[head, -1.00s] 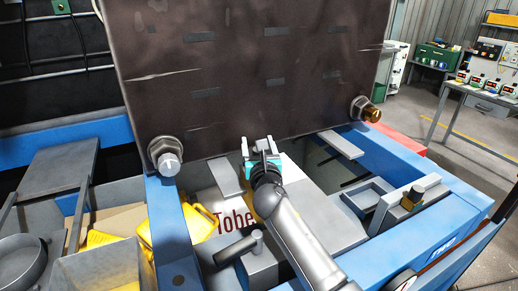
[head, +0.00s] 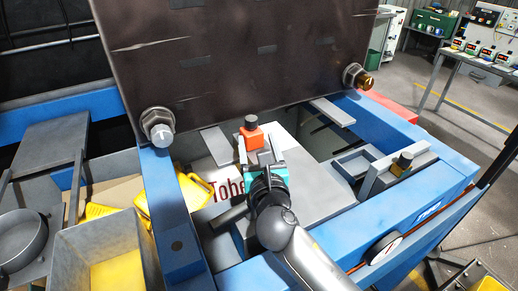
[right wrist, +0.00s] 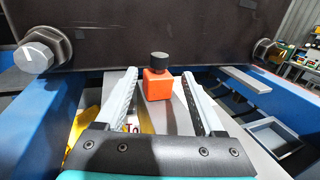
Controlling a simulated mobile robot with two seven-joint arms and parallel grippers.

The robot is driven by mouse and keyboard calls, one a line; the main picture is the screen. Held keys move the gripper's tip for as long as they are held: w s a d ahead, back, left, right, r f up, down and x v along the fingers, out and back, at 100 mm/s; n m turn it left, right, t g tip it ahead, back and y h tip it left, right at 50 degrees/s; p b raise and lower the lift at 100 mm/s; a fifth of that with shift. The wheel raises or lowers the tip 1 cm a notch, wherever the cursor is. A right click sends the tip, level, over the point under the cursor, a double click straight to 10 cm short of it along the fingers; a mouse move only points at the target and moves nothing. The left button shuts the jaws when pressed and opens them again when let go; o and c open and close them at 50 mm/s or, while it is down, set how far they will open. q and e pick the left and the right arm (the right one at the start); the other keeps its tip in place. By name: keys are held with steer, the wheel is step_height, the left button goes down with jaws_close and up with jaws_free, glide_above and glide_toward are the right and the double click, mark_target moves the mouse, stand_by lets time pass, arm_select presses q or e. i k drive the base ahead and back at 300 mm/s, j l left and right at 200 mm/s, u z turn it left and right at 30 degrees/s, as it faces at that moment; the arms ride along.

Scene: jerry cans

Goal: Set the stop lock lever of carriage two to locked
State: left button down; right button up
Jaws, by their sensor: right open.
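An orange block with a black knob on top (head: 250,136) stands upright beyond my right gripper (head: 264,160). The block also shows in the right wrist view (right wrist: 158,86), centred ahead between the fingertips. My right gripper is open, its fingers pointing at the block, and nothing is held. I cannot tell whether this block is the stop lock lever. A grey lever rod (head: 233,214) lies left of the gripper, partly hidden behind it. No carriage number is readable. My left gripper is not in view.
A big dark panel (head: 225,70) with two hex bolts overhangs the far side. Blue beams (head: 172,200) flank the bay. A knobbed grey bracket (head: 399,170) stands at right. A yellow can (head: 197,205) and a grey bin (head: 95,247) lie left.

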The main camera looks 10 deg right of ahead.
mark_target(220, 222)
steer(key=k+l, duration=0.25)
steer(key=k, duration=0.25)
steer(key=k+l, duration=0.25)
steer(key=k, duration=0.2)
